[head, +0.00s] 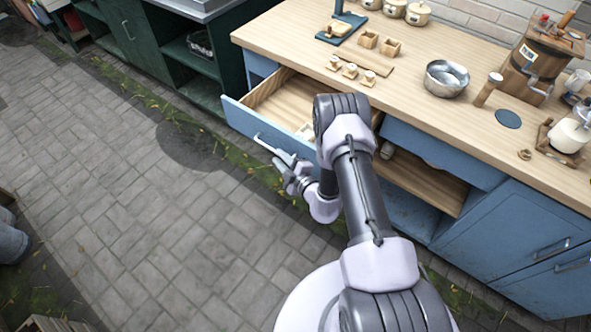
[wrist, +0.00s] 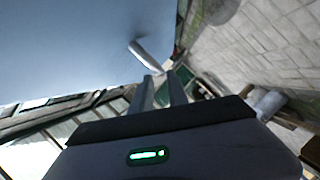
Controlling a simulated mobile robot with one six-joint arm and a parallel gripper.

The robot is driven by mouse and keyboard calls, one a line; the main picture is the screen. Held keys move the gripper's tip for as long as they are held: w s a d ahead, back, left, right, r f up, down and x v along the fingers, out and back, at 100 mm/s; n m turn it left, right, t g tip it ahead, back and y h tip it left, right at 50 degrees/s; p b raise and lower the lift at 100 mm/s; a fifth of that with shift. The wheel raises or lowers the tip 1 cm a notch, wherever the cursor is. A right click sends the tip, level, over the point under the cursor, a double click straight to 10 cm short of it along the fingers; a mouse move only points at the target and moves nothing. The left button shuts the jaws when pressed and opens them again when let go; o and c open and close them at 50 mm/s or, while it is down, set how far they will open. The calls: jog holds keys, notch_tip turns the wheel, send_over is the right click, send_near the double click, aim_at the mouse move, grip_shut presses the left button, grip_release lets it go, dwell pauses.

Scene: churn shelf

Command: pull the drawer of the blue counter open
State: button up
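The blue counter (head: 455,243) has a wooden top. Its blue-fronted drawer (head: 244,121) at the left stands well out from the counter, and its wooden inside shows. A pale bar handle (head: 268,147) is on the drawer front. My gripper (head: 287,161) is at the right end of this handle, outside the drawer front. In the wrist view the drawer front (wrist: 70,45) fills the upper left. The handle (wrist: 143,53) runs down to between my two fingertips (wrist: 160,76), which look shut on its end. The exact contact is too small to see clearly.
A metal bowl (head: 446,78), a wooden grinder (head: 541,60) and small jars stand on the countertop. Right of my arm is an open wooden shelf (head: 425,184). Dark green cabinets (head: 135,35) stand at the back left. The paved floor (head: 130,210) in front is clear.

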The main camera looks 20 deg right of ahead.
jog(key=p+v, duration=0.2)
jog(key=v, duration=0.9)
